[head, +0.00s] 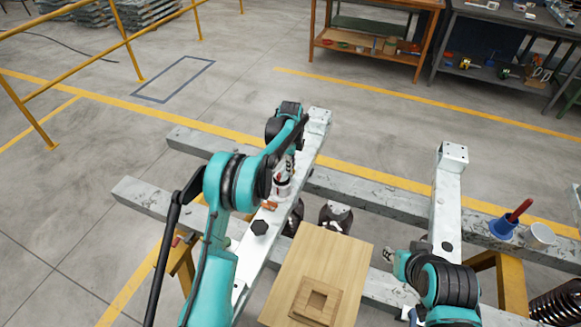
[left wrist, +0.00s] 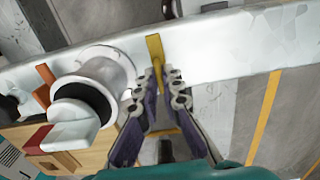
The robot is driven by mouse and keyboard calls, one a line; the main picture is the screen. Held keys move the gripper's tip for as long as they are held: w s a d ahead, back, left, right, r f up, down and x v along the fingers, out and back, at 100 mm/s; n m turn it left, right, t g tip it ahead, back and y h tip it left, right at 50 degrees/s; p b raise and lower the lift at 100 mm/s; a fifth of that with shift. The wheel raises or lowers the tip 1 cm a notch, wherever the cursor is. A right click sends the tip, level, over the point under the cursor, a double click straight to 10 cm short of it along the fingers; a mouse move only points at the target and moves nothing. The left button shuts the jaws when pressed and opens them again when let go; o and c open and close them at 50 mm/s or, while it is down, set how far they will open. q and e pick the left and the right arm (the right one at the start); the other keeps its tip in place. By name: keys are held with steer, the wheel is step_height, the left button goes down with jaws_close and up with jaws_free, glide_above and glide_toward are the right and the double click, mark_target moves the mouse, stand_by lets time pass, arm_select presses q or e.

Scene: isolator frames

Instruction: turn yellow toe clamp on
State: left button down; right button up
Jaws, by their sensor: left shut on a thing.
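The yellow toe clamp (left wrist: 155,50) is a slim yellow bar across the pale metal beam (left wrist: 225,45) in the left wrist view. My left gripper (left wrist: 164,82) is shut on its near end, with the dark fingers close together on either side. In the head view, my left gripper (head: 289,162) is over the beam just beyond a pale cylinder (head: 282,187); my own arm partly covers it, and I cannot make out the clamp there. My right arm shows at the lower right; I cannot make out its gripper.
In the head view, a wooden board (head: 335,250) lies between the two beams. A blue holder (head: 502,228) and a white cup (head: 540,234) stand at the right.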

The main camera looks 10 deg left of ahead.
arm_select(q)
steer(key=n+p, duration=0.1)
steer(key=n, duration=0.3)
steer(key=shift+n, duration=0.4)
steer(key=n, duration=0.9)
steer(key=shift+p, duration=0.35)
steer(key=shift+n, duration=2.1)
steer(key=c, duration=1.7)
jaws_free()
